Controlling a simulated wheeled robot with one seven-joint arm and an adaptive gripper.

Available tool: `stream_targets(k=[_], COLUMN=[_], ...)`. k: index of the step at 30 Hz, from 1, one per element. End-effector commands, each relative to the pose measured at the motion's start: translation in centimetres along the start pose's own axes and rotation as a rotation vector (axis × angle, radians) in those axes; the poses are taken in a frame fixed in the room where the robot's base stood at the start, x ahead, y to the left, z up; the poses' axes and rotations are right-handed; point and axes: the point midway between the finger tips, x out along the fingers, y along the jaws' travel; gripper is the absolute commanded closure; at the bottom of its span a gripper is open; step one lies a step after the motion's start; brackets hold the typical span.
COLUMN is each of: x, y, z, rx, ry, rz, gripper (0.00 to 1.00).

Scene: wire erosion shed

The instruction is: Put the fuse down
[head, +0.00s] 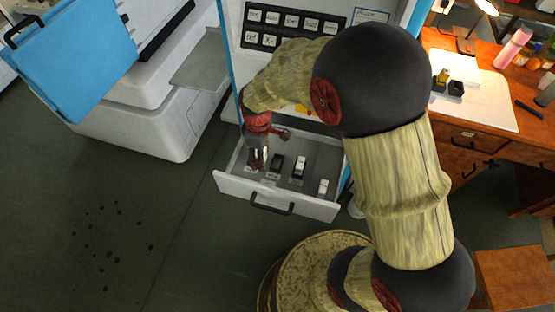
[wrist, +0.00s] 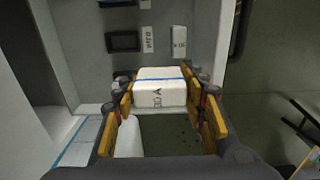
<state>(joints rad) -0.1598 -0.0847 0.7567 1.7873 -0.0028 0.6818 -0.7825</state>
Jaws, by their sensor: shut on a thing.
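My gripper (head: 257,162) reaches down at the left end of the open drawer (head: 228,186). In the wrist view its fingers (wrist: 166,103) stand on either side of a white fuse (wrist: 160,92) and are shut on it. The fuse is a white block with a blue stripe and "30 A" printed on it. In the head view the gripper and arm mostly hide the fuse. I cannot tell whether its underside touches the drawer floor.
The drawer also holds a black block (head: 277,164), a white-and-black block (head: 299,167) and a white block (head: 323,187), with small labels beside them. A drawer handle (head: 271,205) sticks out in front. A wooden desk (head: 468,146) stands at right. Open floor lies at left.

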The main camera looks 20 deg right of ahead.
Motion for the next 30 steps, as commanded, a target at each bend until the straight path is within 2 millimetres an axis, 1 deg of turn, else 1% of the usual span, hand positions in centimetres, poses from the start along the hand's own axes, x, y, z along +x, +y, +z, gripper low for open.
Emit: stream_targets(k=[1, 4, 9, 12, 20, 22, 27, 30], x=[0.9, 1.9, 4.9, 6.0, 7.2, 7.9, 10.4, 10.6], y=[1.2, 3.3, 5.5, 6.4, 7.5, 8.0, 7.8, 7.9], z=[0.5, 1.3, 2.2, 2.5, 2.9, 3.1, 3.0, 3.0], rx=[0.006, 0.007, 0.004, 0.004, 0.003, 0.004, 0.002, 0.002], ry=[0.0, 0.0, -0.001, -0.001, 0.0, 0.0, -0.001, 0.001], rz=[0.0, 0.0, -0.002, -0.001, 0.0, -0.001, -0.001, 0.001], gripper=[0.85, 0.85, 0.85, 0.85, 0.85, 0.85, 0.85, 0.85])
